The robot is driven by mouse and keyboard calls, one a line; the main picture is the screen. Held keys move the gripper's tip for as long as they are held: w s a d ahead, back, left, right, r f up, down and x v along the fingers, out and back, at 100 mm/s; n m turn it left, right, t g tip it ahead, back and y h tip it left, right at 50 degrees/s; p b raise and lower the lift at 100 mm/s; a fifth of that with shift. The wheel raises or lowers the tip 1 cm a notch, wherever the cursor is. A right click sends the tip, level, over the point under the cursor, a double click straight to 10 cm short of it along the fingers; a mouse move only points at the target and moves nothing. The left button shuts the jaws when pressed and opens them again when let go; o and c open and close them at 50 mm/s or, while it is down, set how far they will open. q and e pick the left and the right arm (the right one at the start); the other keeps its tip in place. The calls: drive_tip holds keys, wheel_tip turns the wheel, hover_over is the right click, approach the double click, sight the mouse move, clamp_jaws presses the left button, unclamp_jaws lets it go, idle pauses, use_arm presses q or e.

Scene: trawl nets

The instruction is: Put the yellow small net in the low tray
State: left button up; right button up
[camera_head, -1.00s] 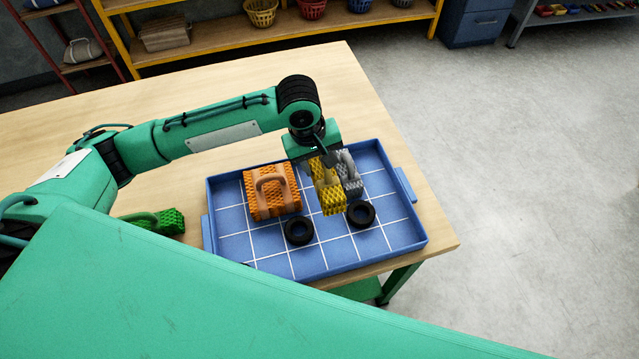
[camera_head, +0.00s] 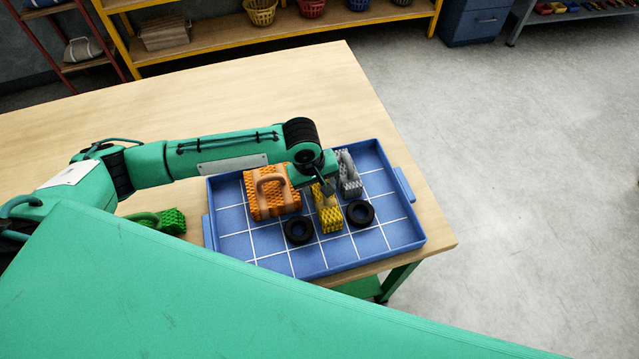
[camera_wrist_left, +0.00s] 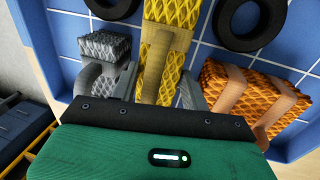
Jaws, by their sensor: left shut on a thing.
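The yellow small net (camera_head: 330,218) is inside the outline of the blue low tray (camera_head: 224,243), between two black rings. It is low over the tray floor; I cannot tell for certain whether it touches. My left gripper (camera_head: 322,189) is above it and shut on its handle. In the left wrist view the fingers of my left gripper (camera_wrist_left: 158,88) stand on either side of the handle of the yellow net (camera_wrist_left: 172,14). The arm hides part of the handle in the head view. My right gripper is not in view.
In the tray are an orange net (camera_head: 262,205) at left, a grey net (camera_head: 349,180) behind, and two black rings (camera_head: 299,231) (camera_head: 360,213). A green net (camera_head: 172,221) lies on the wooden table (camera_head: 300,85) left of the tray. The tray's right side is mostly free.

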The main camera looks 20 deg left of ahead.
use_arm(q)
drive_tip(key=o, duration=1.1)
wheel_tip(320, 180, up, 12)
drive_tip(key=s+a+b, duration=0.1)
drive_tip(key=a, duration=0.1)
drive_tip(key=shift+s, duration=0.15)
drive_tip(key=shift+f, duration=0.1)
